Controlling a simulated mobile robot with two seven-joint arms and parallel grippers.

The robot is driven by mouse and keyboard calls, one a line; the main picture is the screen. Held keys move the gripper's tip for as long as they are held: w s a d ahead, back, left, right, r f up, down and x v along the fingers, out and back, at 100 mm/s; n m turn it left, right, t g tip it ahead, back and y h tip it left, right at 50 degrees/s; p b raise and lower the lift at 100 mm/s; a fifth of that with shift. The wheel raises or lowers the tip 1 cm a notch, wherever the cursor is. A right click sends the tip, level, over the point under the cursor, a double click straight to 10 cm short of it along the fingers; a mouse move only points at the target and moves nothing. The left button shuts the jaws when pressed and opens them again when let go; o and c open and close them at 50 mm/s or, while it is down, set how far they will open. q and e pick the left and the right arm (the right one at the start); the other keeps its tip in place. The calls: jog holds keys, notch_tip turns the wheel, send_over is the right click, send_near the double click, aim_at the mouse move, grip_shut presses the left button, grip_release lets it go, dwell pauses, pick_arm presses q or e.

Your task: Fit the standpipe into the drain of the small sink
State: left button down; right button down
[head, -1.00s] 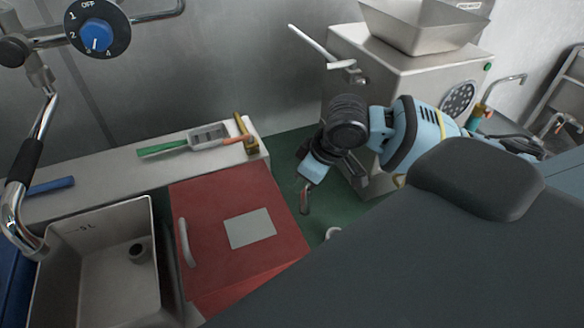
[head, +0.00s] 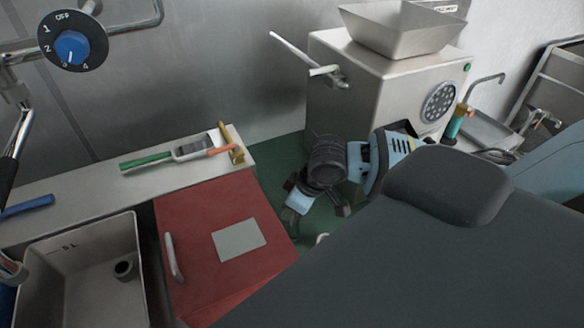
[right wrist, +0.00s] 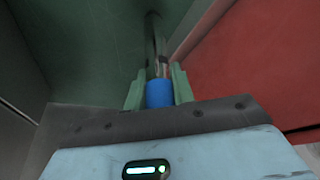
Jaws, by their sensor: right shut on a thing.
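The small sink (head: 72,272) is a steel basin at the lower left of the head view. Its drain (head: 124,268) shows as a dark round opening in the basin. My right gripper (head: 292,214) is low between the red cabinet and the steel grinder, well to the right of the sink. In the right wrist view its green fingers (right wrist: 159,92) are shut on the blue part of a metal pipe, which I take for the standpipe (right wrist: 160,94). The pipe's bare metal length extends away from the fingers. In the head view the pipe is hard to make out. My left gripper is not in view.
A red cabinet (head: 195,215) stands between the sink and my right gripper. A ledge (head: 90,182) behind holds a green-handled tool (head: 147,162) and a blue item (head: 28,206). A steel grinder (head: 345,85) stands at the back right. The drain area looks clear.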

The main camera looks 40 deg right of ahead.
jog(key=shift+f, duration=0.15)
jog(key=c, duration=1.2)
grip_release()
jog(key=p+v, duration=0.1)
jog(key=v, duration=1)
jog(key=shift+w, duration=0.15)
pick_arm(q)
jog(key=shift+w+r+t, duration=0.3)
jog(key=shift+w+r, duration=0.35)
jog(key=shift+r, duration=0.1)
pick_arm(e)
jog(key=shift+o, duration=0.5)
jog(key=shift+s+r, duration=0.3)
jog(key=shift+r, duration=0.35)
